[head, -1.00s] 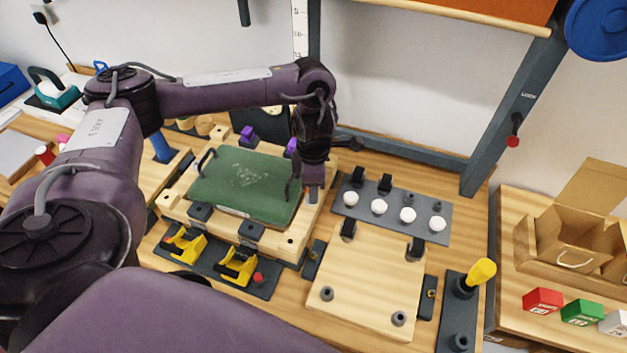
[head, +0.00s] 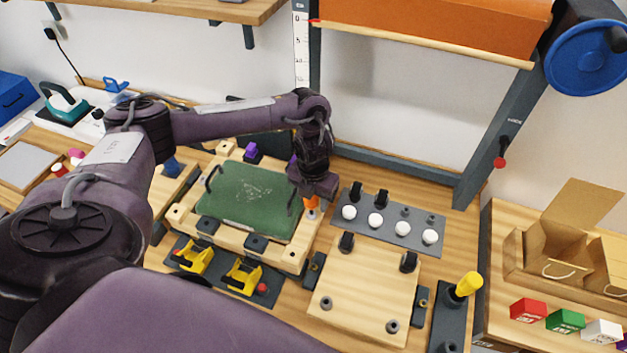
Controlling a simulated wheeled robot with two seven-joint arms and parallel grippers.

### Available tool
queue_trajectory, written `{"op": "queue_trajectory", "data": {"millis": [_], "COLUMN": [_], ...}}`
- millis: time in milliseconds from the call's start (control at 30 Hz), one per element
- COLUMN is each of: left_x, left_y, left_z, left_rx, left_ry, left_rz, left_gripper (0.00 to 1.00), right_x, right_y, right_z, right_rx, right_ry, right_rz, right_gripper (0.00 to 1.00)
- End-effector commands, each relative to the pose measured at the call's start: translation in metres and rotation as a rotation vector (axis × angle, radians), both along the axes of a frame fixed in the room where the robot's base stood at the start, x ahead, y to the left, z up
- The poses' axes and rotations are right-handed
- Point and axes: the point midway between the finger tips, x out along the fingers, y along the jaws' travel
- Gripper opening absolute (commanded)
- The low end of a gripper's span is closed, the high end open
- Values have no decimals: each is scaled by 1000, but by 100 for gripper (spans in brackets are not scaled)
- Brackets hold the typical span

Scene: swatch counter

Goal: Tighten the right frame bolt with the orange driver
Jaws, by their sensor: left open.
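The wooden frame (head: 272,259) holds a green panel (head: 245,195) and lies on the counter left of centre. The orange driver (head: 311,202) shows as a small orange piece at the frame's right side, directly under my left wrist. My left gripper (head: 309,204) points down there, open, with its fingers around or close beside the orange piece. The wrist hides the driver's upper part. A small pale tip shows below the orange, and I cannot tell whether it meets a bolt. The right frame bolt is not clearly visible. My right gripper is out of view.
A grey strip with white knobs (head: 375,222) and a wooden board (head: 362,289) lie right of the frame. A yellow-handled tool (head: 469,284) stands in a dark holder. Yellow clamps (head: 243,280) sit in front. An open cardboard box (head: 558,250) is at right.

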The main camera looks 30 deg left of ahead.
Motion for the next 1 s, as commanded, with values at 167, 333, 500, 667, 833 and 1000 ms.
{"op": "queue_trajectory", "data": {"millis": [167, 333, 500, 667, 833, 1000], "left_x": [-2, -2, -2, -2, -2, -2], "left_y": [2, 4, 6, 6, 6, 6], "left_z": [7, 0, 1, 1, 1, 1], "left_rx": [0, -1, 0, 1, 1, 1], "left_ry": [4, 2, 1, 1, 0, 0], "left_rz": [320, 609, 853, 934, 933, 932], "left_gripper": [44, 44, 44, 44, 44, 22], "right_x": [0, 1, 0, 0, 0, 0], "right_y": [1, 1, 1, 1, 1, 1], "right_z": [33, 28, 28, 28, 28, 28], "right_rx": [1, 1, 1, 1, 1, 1], "right_ry": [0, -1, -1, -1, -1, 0], "right_rz": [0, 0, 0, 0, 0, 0], "right_gripper": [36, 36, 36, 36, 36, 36]}}
